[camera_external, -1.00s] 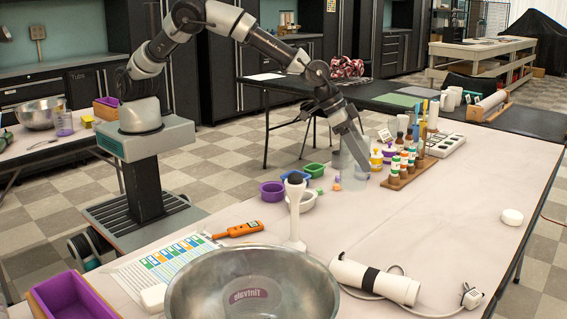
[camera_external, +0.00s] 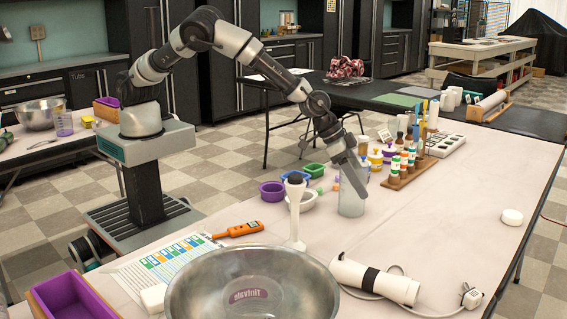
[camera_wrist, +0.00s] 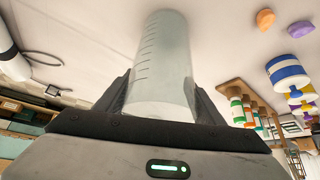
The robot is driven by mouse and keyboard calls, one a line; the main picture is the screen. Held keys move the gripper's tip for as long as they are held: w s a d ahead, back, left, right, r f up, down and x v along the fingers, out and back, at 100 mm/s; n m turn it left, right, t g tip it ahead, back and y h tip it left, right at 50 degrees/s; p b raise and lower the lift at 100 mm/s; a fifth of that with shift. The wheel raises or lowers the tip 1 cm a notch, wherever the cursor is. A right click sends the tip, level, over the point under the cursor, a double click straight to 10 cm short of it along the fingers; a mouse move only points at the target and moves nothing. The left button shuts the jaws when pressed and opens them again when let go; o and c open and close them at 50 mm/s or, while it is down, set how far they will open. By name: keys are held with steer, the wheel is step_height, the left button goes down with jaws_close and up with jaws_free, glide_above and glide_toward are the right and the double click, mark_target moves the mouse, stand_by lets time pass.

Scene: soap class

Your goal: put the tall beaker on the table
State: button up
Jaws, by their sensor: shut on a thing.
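In the wrist view the beaker (camera_wrist: 160,65) shows graduation marks and stands between the two dark fingers. My gripper (camera_external: 358,188) is shut on the beaker, reaching down to it from the upper left; it also shows in the wrist view (camera_wrist: 163,95). The beaker looks about upright over the white table (camera_external: 440,235). I cannot tell whether its base touches the tabletop.
A wooden rack of small bottles (camera_external: 408,170) stands close to the right. A big steel bowl (camera_external: 190,285) is in front. The table's right part is mostly clear, with a white puck (camera_external: 512,217).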

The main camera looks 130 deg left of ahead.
steer(key=o, duration=1.4)
steer(key=p+v, duration=0.2)
steer(key=v, duration=1)
steer(key=shift+d+r, duration=0.1)
steer(key=shift+r, duration=0.05)
